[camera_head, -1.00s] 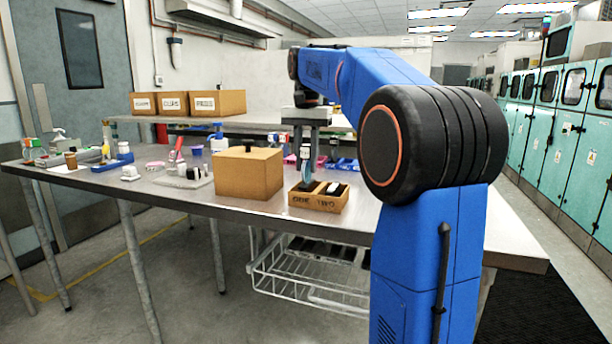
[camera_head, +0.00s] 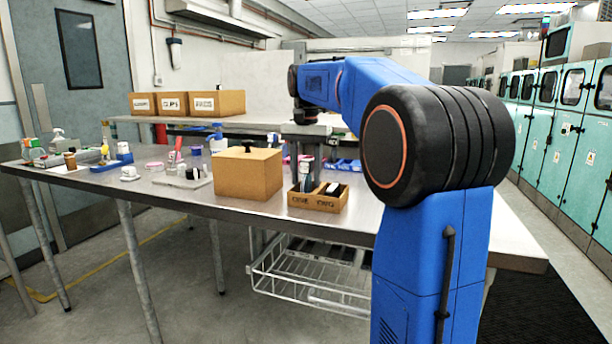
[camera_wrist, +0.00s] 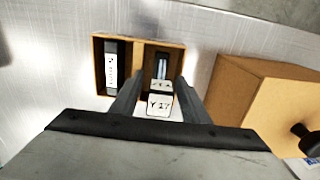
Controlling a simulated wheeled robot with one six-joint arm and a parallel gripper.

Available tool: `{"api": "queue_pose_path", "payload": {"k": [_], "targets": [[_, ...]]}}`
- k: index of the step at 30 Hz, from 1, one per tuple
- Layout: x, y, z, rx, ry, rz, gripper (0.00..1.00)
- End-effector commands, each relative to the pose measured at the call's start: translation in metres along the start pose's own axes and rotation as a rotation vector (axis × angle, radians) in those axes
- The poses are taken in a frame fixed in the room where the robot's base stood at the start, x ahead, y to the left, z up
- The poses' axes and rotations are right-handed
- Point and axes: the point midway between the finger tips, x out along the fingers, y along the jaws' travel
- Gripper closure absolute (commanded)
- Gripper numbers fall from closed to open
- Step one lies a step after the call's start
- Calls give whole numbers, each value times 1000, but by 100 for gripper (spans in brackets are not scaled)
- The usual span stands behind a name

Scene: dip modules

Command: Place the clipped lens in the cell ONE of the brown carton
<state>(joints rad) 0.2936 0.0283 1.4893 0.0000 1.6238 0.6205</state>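The brown carton (camera_head: 316,207) stands on the metal table, with cell ONE on the left and cell TWO on the right in the head view. In the wrist view, the carton (camera_wrist: 138,41) shows its two cells from above. The clipped lens (camera_wrist: 160,104), with a white label, is in the right-hand cell there, which is cell ONE. My gripper (camera_wrist: 157,82) is above this cell, its fingers spread on either side of the lens with gaps showing. It also shows over cell ONE in the head view (camera_head: 305,172). The lens's lower part is hidden.
A black-and-white module (camera_wrist: 111,72) lies in cell TWO. A larger closed brown box (camera_head: 247,175) with a black knob stands beside the carton. Blue trays (camera_head: 345,165) lie behind. Small items fill the table's left side; the right front is clear.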

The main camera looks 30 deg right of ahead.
Motion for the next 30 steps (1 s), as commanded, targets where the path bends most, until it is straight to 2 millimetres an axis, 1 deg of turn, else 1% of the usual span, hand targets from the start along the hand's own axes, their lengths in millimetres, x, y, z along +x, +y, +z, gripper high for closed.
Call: {"api": "queue_pose_path", "payload": {"k": [4, 8, 11, 15, 21, 25, 30], "targets": [[-2, 0, 0, 0, 1, 0, 58], [-12, 0, 0, 0, 0, 0, 58], [-27, 0, 0, 0, 2, -1, 58], [-55, 0, 0, 0, 3, -2, 58], [-92, -1, -1, 0, 2, -2, 58], [-109, 0, 0, 0, 1, -1, 58], [-120, 0, 0, 0, 0, 0, 58]]}}
